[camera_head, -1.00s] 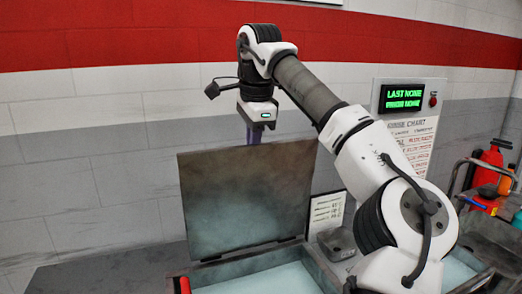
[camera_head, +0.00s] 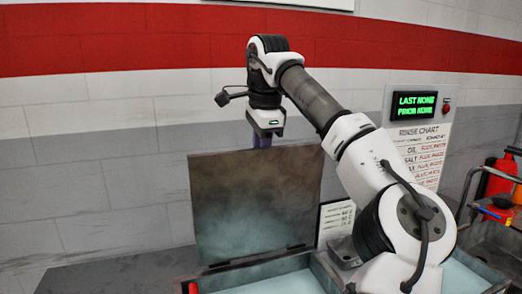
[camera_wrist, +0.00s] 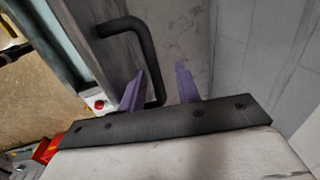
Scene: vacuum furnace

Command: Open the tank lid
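The tank lid (camera_head: 250,205) stands raised, close to upright, at the back of the tank (camera_head: 280,284), which holds pale bluish liquid. My gripper (camera_head: 262,140) is at the lid's upper edge, with its fingers partly hidden behind the lid in the head view. In the wrist view, my gripper's two purple fingers (camera_wrist: 160,88) are spread apart. The right finger stands clear of the handle. I cannot tell whether the left finger touches it.
A rinse chart panel (camera_head: 428,150) with a green display (camera_head: 414,104) stands at right. A red bottle (camera_head: 500,178) is on a cart at far right. A second liquid-filled tank (camera_head: 460,278) lies right of my arm. The wall is close behind the lid.

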